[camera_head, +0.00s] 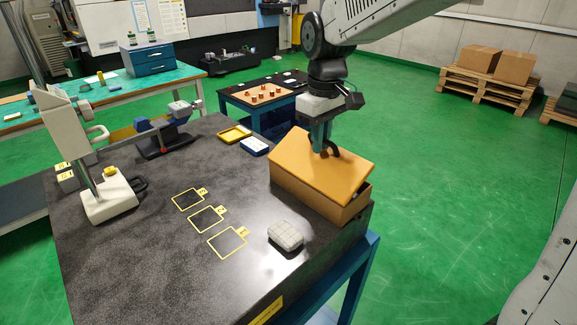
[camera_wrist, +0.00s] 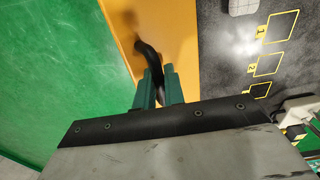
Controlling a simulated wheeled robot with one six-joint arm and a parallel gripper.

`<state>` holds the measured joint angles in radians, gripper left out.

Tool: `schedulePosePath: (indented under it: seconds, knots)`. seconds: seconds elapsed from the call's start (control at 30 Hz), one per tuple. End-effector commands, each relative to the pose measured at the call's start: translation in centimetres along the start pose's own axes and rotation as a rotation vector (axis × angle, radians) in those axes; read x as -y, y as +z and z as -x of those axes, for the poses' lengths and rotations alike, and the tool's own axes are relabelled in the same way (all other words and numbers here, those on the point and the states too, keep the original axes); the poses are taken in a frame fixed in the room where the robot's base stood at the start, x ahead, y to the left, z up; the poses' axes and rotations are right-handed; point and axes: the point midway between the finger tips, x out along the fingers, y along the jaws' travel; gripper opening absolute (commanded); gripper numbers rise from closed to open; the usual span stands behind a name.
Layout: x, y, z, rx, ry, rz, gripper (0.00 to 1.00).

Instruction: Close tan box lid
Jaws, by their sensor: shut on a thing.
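The tan box (camera_head: 292,191) stands at the right edge of the dark granite table. Its tan lid (camera_head: 305,165) lies over the top, tilted slightly, with a dark gap along the right end. The lid also shows in the wrist view (camera_wrist: 178,28). A black curved handle (camera_wrist: 148,55) is on the lid. My gripper (camera_head: 322,143) is above the lid with its teal fingers shut on the handle; the fingers (camera_wrist: 158,88) also show around it in the wrist view. The inside of the box is hidden.
The granite table (camera_head: 150,260) bears a grey-white block (camera_head: 286,234), yellow-outlined numbered squares (camera_head: 207,219), yellow and blue trays (camera_head: 254,147) and a measuring stand (camera_head: 105,195). A low table with copper-coloured parts (camera_head: 262,93) is behind. Green floor right of the box is clear.

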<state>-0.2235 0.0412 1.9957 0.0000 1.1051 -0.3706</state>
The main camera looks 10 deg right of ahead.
Motion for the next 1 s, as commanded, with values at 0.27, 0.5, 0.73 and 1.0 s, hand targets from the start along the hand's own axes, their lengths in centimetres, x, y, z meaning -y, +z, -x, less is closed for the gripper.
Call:
schedulePosePath:
  seconds: [0.27, 0.5, 0.73, 1.0]
  knots:
    - [-0.5, 0.0, -0.3, -0.001, 0.001, 0.001, 0.00]
    - [-0.7, 0.0, -0.4, -0.001, 0.001, 0.000, 0.00]
    - [-1.6, 0.0, -1.3, 0.001, 0.000, -0.001, 0.00]
    - [-2.0, 0.0, -1.6, -0.001, 0.001, 0.000, 0.00]
